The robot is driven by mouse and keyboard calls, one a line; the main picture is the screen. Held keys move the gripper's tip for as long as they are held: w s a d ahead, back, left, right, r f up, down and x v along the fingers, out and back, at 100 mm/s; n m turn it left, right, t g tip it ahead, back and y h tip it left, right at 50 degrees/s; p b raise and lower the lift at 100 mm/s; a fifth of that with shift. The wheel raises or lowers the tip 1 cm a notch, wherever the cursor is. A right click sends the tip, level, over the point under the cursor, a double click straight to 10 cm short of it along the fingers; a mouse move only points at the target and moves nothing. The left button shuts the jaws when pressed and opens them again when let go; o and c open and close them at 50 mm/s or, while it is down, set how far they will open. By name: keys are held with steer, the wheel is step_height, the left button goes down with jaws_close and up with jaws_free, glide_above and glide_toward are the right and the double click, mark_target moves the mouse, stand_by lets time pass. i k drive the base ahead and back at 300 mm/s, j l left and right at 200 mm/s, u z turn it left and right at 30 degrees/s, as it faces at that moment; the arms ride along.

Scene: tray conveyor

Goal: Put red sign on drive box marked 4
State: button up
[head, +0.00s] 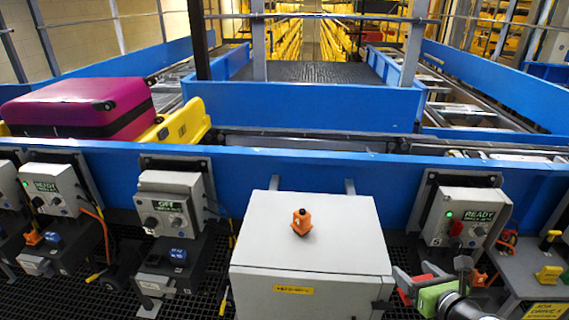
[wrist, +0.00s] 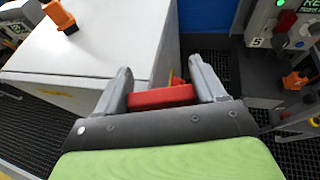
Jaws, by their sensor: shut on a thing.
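My gripper (head: 416,284) is low at the right in the head view, to the right of a large grey cabinet. In the wrist view my gripper (wrist: 163,88) is shut on the red sign (wrist: 160,98), which lies across between the two grey fingers. The box with the OFF display (head: 172,205) is left of the cabinet, well away from my gripper; its number is too small to read. The box with the READY display (head: 477,214) is at the right and is marked 5 in the wrist view (wrist: 258,42).
The grey cabinet (head: 310,250) has an orange device (head: 301,222) on its top and stands between my gripper and the OFF box. A blue conveyor wall (head: 290,165) runs behind the boxes. A magenta suitcase (head: 85,105) lies in a yellow tray (head: 184,122) behind it.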

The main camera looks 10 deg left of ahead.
mark_target(167, 177)
steer(key=j, duration=1)
steer(key=k+j, duration=0.1)
steer(key=j, duration=0.9)
steer(key=i+j, duration=0.2)
steer(key=j, duration=0.2)
steer(key=i+j, duration=0.2)
steer(key=j, duration=0.2)
steer(key=i+j, duration=0.15)
steer(key=j, duration=0.2)
steer(key=i+j, duration=0.2)
steer(key=j, duration=0.2)
steer(key=i+j, duration=0.2)
steer(key=j, duration=0.2)
steer(key=i+j, duration=0.2)
steer(key=j, duration=0.2)
steer(key=i+j, duration=0.15)
steer(key=j, duration=0.25)
